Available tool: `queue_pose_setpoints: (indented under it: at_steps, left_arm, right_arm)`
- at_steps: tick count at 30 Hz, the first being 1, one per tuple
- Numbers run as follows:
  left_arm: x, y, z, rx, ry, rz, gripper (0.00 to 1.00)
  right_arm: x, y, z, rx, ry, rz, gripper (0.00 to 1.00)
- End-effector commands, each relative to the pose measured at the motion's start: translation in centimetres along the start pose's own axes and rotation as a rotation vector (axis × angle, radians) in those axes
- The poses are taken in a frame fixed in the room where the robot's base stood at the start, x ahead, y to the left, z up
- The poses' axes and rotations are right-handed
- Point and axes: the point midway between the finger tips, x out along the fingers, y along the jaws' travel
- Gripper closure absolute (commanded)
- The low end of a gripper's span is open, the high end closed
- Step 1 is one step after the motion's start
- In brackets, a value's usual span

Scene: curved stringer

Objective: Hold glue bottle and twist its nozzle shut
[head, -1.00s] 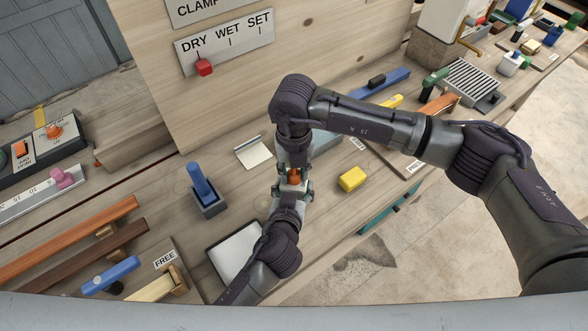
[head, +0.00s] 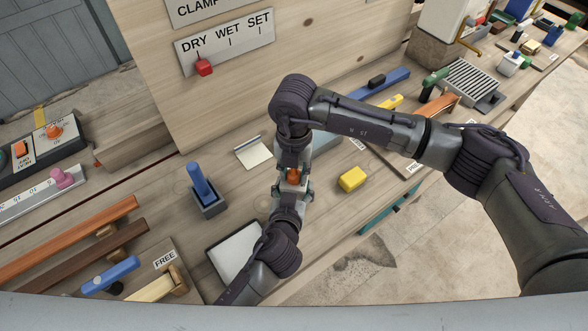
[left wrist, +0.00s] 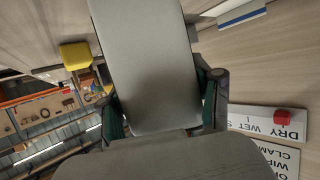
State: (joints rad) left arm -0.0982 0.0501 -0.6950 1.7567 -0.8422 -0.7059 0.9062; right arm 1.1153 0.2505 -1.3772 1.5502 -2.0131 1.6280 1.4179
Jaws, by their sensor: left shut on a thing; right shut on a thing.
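The glue bottle is mostly hidden between my two grippers in the head view. Its orange nozzle (head: 293,176) shows as a small patch there. My left gripper (head: 285,189) comes from below and is shut on the bottle's body. In the left wrist view a smooth grey body (left wrist: 148,65), which looks like the bottle, fills the space between the left gripper's fingers (left wrist: 163,108). My right gripper (head: 294,162) comes down from above, shut at the nozzle end. Its fingertips are partly hidden, and I cannot tell how far the nozzle is turned.
A yellow block (head: 353,179) lies right of the grippers. A blue handle in a dark holder (head: 204,197) stands to the left, and a white tray (head: 233,252) lies below left. A DRY/WET/SET panel (head: 226,43) with a red slider is on the board behind.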

Motion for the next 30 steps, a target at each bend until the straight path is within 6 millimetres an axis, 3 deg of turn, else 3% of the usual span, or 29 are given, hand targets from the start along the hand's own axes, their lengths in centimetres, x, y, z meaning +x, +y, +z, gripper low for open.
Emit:
queue_pose_setpoints:
  at_steps: [5, 6, 10, 22, 30]
  left_arm:
    - [0.0, 0.0, 0.2, 0.000, -0.004, -0.001, 0.92]
    - [0.0, 0.0, 0.2, 0.000, -0.004, -0.001, 0.92]
    - [0.0, 0.0, 0.2, 0.000, -0.004, -0.001, 0.92]
    - [0.0, 0.0, 0.2, 0.000, -0.004, -0.001, 0.92]
    - [0.0, 0.0, 0.2, 0.000, -0.004, -0.001, 0.92]
  right_arm:
    - [-0.1, 0.0, 0.2, 0.003, -0.005, 0.001, 1.00]
    - [-0.1, 0.0, 0.2, 0.003, -0.005, 0.001, 0.60]
    - [-0.1, 0.0, 0.1, 0.002, -0.003, 0.001, 0.39]
    - [-0.8, 0.0, 0.1, -0.001, -0.002, 0.001, 0.39]
    - [-5.9, 0.1, 0.2, 0.000, -0.005, 0.003, 0.39]
